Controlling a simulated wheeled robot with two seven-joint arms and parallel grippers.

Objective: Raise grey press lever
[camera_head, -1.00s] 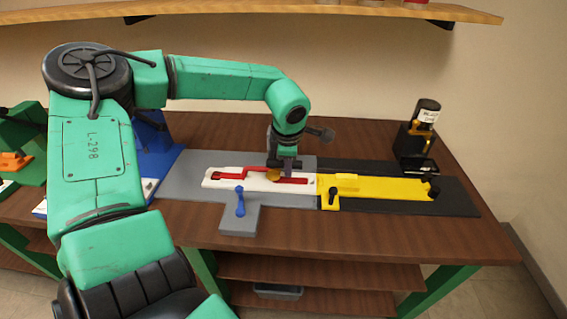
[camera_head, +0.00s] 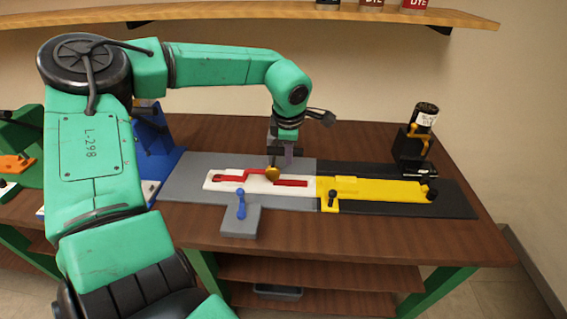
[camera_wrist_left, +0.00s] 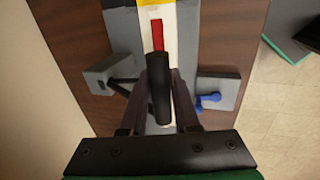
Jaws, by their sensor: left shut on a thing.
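The press lever shows in the left wrist view as a dark cylindrical handle (camera_wrist_left: 158,85). It lies between the two fingers of my left gripper (camera_wrist_left: 158,115), which is shut on it. A grey block (camera_wrist_left: 112,74) with a dark rod stands to the left of the handle. In the head view my left gripper (camera_head: 283,158) is above the white plate (camera_head: 210,184) with red slots. A small brass piece (camera_head: 272,173) is below the gripper, over the plate. The arm and fingers hide most of the lever in the head view. My right gripper is not in view.
A blue handle (camera_head: 240,204) stands on a grey block in front. A yellow fixture (camera_head: 385,189) lies on a black base to the right. A black device (camera_head: 412,150) stands at the back right. The bench front is clear on the right.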

